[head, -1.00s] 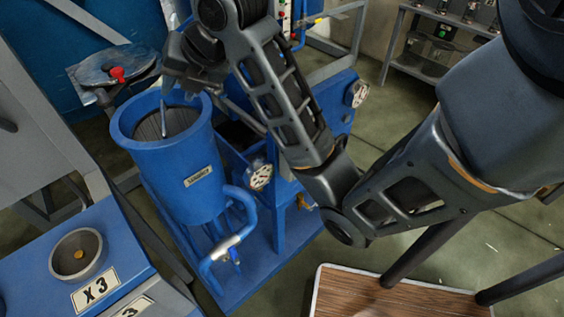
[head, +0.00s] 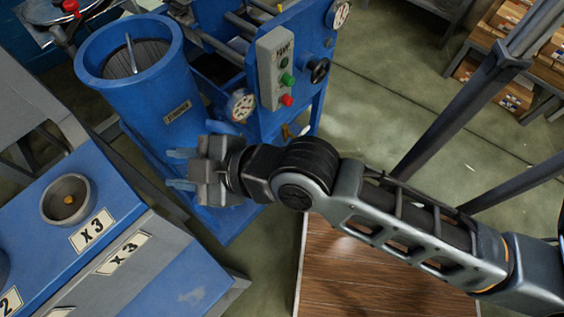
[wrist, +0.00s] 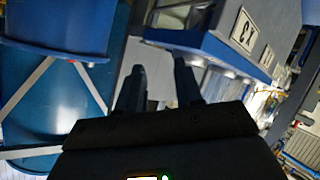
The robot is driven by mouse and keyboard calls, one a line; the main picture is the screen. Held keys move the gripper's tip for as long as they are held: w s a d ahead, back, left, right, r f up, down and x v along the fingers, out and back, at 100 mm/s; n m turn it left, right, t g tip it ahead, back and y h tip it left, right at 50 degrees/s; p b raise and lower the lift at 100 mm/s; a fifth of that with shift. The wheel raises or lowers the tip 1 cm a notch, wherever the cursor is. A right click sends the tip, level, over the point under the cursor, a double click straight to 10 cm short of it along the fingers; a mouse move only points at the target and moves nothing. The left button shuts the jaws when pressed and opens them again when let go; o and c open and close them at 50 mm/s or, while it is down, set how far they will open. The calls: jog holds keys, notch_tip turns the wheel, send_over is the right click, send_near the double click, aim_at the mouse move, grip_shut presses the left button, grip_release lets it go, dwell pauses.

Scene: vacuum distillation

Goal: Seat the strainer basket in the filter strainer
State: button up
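The filter strainer (head: 185,88) is a tall blue cylinder with an open top, at the upper left of the head view. The strainer basket (head: 136,58) is a grey ribbed cylinder inside it, with its thin light handle rising near the rim. How deep its lower end sits is hidden. My gripper (head: 172,169) is in front of the strainer's lower body, below and clear of the basket. Its two fingers stand apart with nothing between them, also in the wrist view (wrist: 160,85). Whether it touches the strainer's front piping is unclear.
A round metal lid with a red knob (head: 70,6) lies swung aside behind the strainer. A pump control box (head: 277,70) and a gauge (head: 240,105) stand to the right. A blue bench with a round cup (head: 68,198) is at left. A wooden-topped surface (head: 345,270) is below my arm.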

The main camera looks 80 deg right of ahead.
jog(key=s+r+m, duration=0.1)
jog(key=s+m, duration=0.1)
jog(key=s, duration=0.7)
jog(key=s+r+m+t+y, duration=0.1)
jog(key=s+r+m, duration=0.1)
jog(key=s, duration=0.7)
jog(key=shift+s+d+m+t, duration=0.3)
